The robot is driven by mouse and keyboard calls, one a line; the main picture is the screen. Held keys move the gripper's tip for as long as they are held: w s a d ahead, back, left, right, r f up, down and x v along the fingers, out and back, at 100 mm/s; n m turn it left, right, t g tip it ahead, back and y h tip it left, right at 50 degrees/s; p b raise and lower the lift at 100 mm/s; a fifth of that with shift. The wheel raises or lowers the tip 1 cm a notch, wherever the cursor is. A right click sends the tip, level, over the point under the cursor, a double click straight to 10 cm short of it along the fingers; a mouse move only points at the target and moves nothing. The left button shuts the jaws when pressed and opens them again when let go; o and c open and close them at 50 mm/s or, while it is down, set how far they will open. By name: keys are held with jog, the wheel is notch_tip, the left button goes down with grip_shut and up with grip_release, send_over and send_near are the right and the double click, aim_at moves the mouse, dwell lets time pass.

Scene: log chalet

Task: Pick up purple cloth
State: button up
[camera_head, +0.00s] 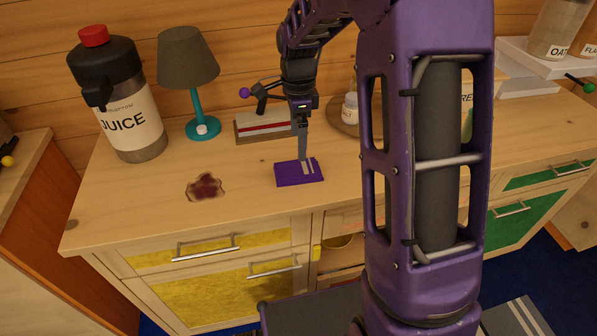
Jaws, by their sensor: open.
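The purple cloth (292,174) lies flat on the wooden counter, near its front edge. It has light stripes near its right end. My gripper (302,158) points down right over the cloth, with the fingers at or just above its right part. The jaws are open, though the gap between them is hard to see from this angle. I cannot tell whether the fingertips touch the cloth.
A juice jug (130,125), a teal lamp (202,122) and a round tray (343,126) with a small bottle stand behind. Bare counter (110,190) lies at the left front.

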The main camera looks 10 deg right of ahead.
aim_at(298, 167)
notch_tip(298, 167, down, 9)
jog(key=shift+s+f+b, duration=0.1)
jog(key=shift+b, duration=0.2)
jog(key=shift+c, duration=0.3)
jog(key=c, duration=1)
jog(key=shift+r, duration=0.2)
notch_tip(298, 167, up, 10)
jog(key=shift+p, duration=0.45)
jog(key=shift+f, duration=0.1)
